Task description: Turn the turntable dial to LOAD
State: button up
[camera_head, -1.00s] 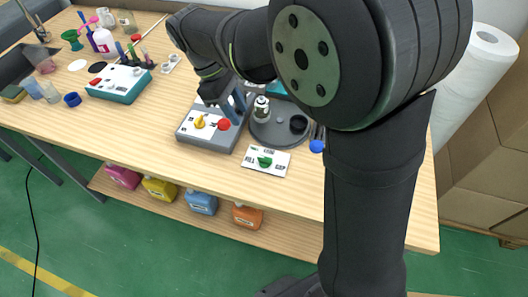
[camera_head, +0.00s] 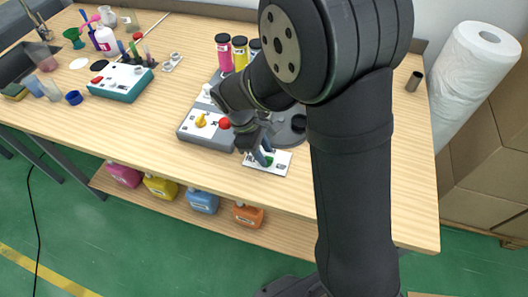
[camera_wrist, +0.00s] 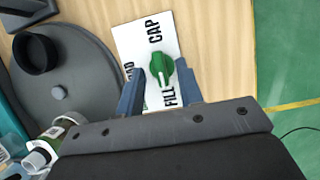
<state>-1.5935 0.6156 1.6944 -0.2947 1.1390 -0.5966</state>
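The green turntable dial (camera_wrist: 161,69) sits on a white plate (camera_wrist: 135,36) in the wrist view. The labels CAP and FILL are readable; a third, ending in "AD", is partly hidden. The dial's pointed end seems to face FILL, but I cannot be sure. My gripper (camera_wrist: 163,90) is open, its blue-grey fingers on either side of the dial's near part, with gaps visible. In the head view my gripper (camera_head: 263,156) is over the plate (camera_head: 281,168), and the dial (camera_head: 268,161) is partly hidden. The grey turntable (camera_wrist: 75,75) lies beside the plate.
On the turntable are a black cup (camera_wrist: 36,52) and a bottle, partly hidden by my gripper in the wrist view. A grey control box (camera_head: 203,128) with a yellow knob and red button stands left of the dial plate. The table right of my arm is mostly clear.

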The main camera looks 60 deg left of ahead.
jog(key=shift+w+d+f, duration=0.1)
jog(key=shift+f, duration=0.3)
jog(key=shift+c, duration=0.4)
grip_shut()
